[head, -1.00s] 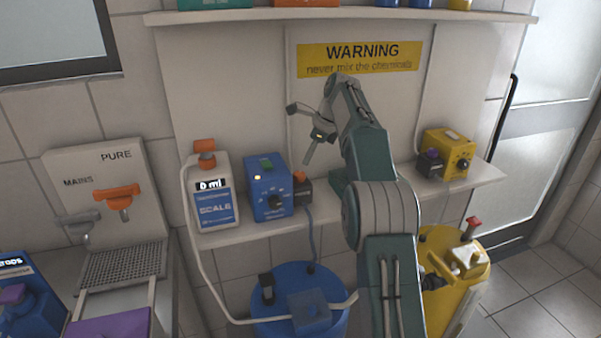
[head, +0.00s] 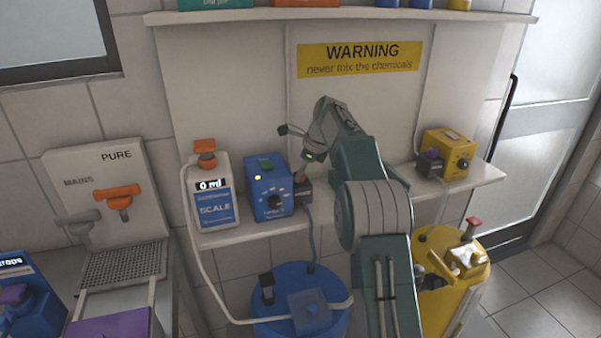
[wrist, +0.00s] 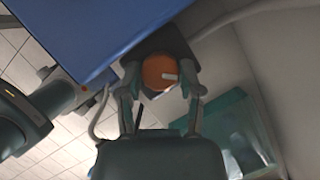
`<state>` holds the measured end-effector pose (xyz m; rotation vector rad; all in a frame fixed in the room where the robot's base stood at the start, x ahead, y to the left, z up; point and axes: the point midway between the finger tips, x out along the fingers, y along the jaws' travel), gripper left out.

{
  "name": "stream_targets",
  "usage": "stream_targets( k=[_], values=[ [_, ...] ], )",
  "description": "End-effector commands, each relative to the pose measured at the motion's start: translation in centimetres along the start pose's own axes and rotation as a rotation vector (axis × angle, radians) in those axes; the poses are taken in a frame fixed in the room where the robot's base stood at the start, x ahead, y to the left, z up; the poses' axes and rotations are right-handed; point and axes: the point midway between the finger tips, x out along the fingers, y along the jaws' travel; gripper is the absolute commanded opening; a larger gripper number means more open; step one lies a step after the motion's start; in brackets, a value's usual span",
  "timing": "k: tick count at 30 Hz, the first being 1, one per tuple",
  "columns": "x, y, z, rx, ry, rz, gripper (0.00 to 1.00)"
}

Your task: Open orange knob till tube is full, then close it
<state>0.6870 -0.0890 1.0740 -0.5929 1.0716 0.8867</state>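The orange knob (wrist: 158,72) sits on a dark block at the side of the blue pump box (head: 266,190). In the wrist view it lies between my fingertips, its white mark pointing right. My gripper (wrist: 161,84) is open, with one finger on each side and small gaps to the knob. In the head view my gripper (head: 303,168) reaches the block and mostly hides the knob. The white scale unit (head: 211,195) with a blue label stands left of the box and reads 0 ml. A pale tube (head: 197,268) runs down from its side.
The boxes stand on a narrow shelf (head: 240,233). Below are a blue barrel (head: 275,325) and a yellow barrel (head: 485,278). A yellow box (head: 447,152) stands at the shelf's right. A sink with orange tap (head: 118,200) is at left.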

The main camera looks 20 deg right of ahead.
Motion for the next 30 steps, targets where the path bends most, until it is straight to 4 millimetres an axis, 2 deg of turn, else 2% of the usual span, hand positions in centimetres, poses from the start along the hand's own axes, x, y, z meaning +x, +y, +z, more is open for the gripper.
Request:
stream_targets(
  k=[11,30],
  values=[
    [0.32,-0.19,-0.05,-0.041,0.001,0.019,0.00],
    [0.45,-0.46,0.02,-0.330,0.000,0.136,0.00]
  ],
)
